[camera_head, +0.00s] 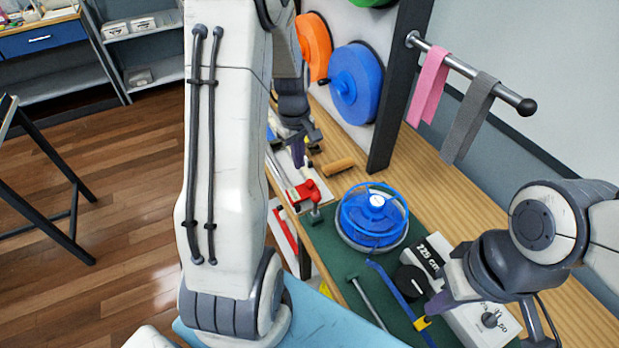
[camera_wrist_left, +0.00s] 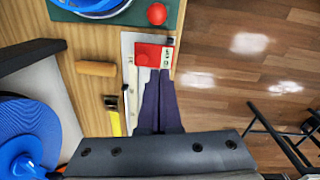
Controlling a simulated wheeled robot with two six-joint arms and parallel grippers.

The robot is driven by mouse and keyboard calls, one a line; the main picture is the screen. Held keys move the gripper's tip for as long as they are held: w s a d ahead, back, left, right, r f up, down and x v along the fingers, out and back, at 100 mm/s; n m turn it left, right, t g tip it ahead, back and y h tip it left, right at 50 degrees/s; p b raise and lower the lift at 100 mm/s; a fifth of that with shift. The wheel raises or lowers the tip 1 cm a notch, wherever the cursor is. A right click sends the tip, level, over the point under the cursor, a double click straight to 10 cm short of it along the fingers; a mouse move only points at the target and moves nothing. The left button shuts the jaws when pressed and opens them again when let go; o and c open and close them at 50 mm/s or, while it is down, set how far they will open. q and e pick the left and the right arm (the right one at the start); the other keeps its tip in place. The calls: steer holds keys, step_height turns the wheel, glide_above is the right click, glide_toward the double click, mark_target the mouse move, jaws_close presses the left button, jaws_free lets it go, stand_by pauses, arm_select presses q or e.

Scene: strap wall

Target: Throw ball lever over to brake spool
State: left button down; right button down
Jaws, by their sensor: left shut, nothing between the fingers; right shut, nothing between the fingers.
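A red ball lever (camera_head: 311,185) stands at the left corner of the green mat; its red ball shows in the left wrist view (camera_wrist_left: 157,13). The brake spool (camera_head: 375,216), blue with a clear ring and a white hub, sits on the mat to the right of the lever. My left gripper (camera_head: 299,158) is shut and empty, behind the lever in the head view. In the left wrist view its purple fingertips (camera_wrist_left: 158,73) are close to a red labelled block (camera_wrist_left: 153,55); I cannot tell if they touch. My right gripper (camera_head: 436,303) is shut and empty beside a blue strap (camera_head: 398,288) with a yellow end.
A grey control box (camera_head: 470,305) with a black knob sits right of the spool. A wooden handle (camera_head: 338,167) lies on the bench. Orange (camera_head: 314,47) and blue (camera_head: 356,84) reels hang behind. Pink (camera_head: 430,82) and grey (camera_head: 468,120) straps hang on a bar.

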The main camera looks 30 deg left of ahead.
mark_target(315, 204)
arm_select(q)
steer(key=s+d+f+p, duration=0.1)
steer(key=d+f+p, duration=0.1)
steer(key=f, duration=0.3)
steer(key=shift+d+f, duration=0.35)
steer(key=shift+d, duration=0.55)
steer(key=shift+s+d, duration=0.1)
steer(key=shift+s, duration=0.05)
